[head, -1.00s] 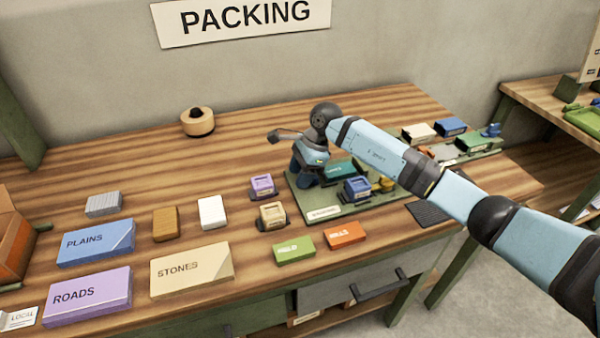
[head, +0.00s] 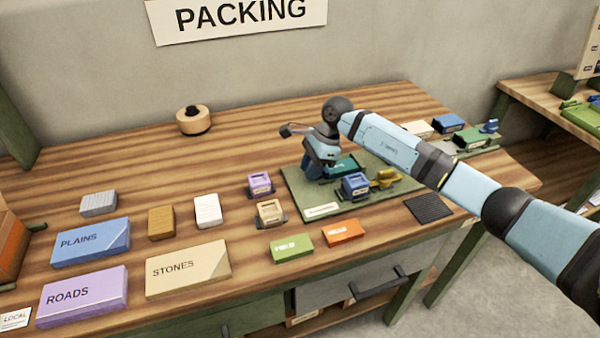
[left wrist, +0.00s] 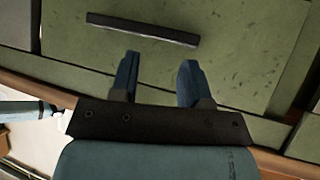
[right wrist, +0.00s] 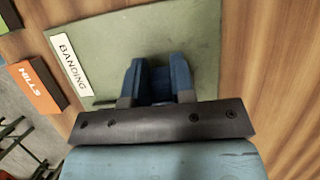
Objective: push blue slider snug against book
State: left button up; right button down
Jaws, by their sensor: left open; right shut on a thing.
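The teal book (head: 346,166) lies on the green banding mat (head: 299,187), partly hidden by my right arm. My right gripper (head: 313,172) points down over the mat, close to the book's left side. In the right wrist view its fingers (right wrist: 158,78) are closed on a dark blue piece (right wrist: 160,86), which looks like the blue slider. The fingers hide most of it, and I cannot tell whether it touches the book. My left gripper (left wrist: 158,80) is open and empty, in front of a green drawer.
A blue boxy item (head: 355,186) and a yellow piece (head: 384,179) stand on the mat beside the book. Purple (head: 260,184) and tan (head: 269,212) items stand left of it. Green (head: 291,247) and orange (head: 342,232) blocks lie in front.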

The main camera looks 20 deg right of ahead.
jog(key=shift+d, duration=0.2)
jog(key=c, duration=1)
grip_release()
jog(key=shift+o, duration=0.2)
jog(key=v, duration=1.4)
jog(key=shift+f, duration=0.1)
